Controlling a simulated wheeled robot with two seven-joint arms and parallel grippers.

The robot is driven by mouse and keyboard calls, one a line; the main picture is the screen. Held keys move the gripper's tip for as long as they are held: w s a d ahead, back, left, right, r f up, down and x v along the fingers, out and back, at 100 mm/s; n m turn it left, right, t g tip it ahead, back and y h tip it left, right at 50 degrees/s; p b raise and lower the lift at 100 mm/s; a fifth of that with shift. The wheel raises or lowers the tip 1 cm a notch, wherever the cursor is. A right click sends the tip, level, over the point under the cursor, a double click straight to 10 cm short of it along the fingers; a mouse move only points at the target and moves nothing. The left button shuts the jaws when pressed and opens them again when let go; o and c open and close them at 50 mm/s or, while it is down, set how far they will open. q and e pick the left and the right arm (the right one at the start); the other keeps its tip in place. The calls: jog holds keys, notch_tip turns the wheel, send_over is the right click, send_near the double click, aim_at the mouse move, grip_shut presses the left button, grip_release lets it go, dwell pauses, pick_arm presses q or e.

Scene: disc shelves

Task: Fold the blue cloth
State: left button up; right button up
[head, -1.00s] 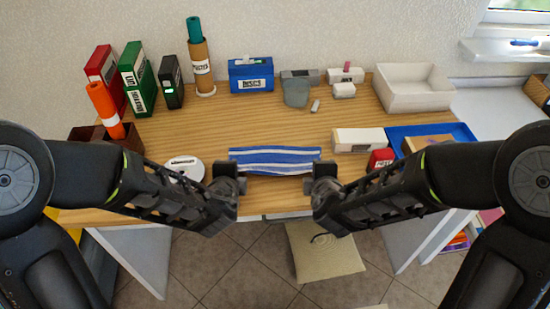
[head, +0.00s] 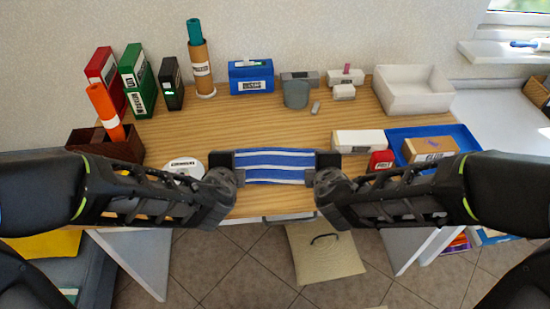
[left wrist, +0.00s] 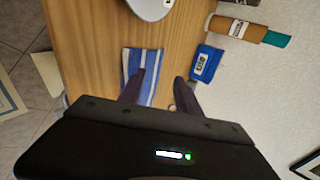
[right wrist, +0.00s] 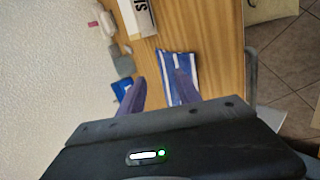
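The blue cloth (head: 275,165) with white stripes lies near the front edge of the wooden table. My left gripper (head: 232,168) is at its left end and my right gripper (head: 321,168) at its right end. In the left wrist view the fingers stand apart; one overlaps the cloth (left wrist: 151,88) and the other is beside it. In the right wrist view the fingers are also apart, with one over the cloth (right wrist: 176,68). The cloth's ends are partly hidden by the grippers in the head view.
A white disc (head: 184,167) lies left of my left gripper. A white box (head: 359,141), a red block (head: 382,160) and a blue tray (head: 447,131) are on the right. Binders, a grey cup (head: 296,94) and a blue box (head: 251,77) stand behind. The table behind the cloth is clear.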

pick_arm(q)
jog(key=r, duration=0.2)
jog(key=s+r, duration=0.1)
jog(key=r, duration=0.1)
jog(key=shift+s+r, duration=0.15)
jog(key=shift+r, duration=0.1)
pick_arm(e)
jog(key=r, duration=0.2)
jog(key=s+r, duration=0.1)
jog(key=r, duration=0.1)
jog(key=shift+s+r, duration=0.15)
jog(key=shift+r, duration=0.1)
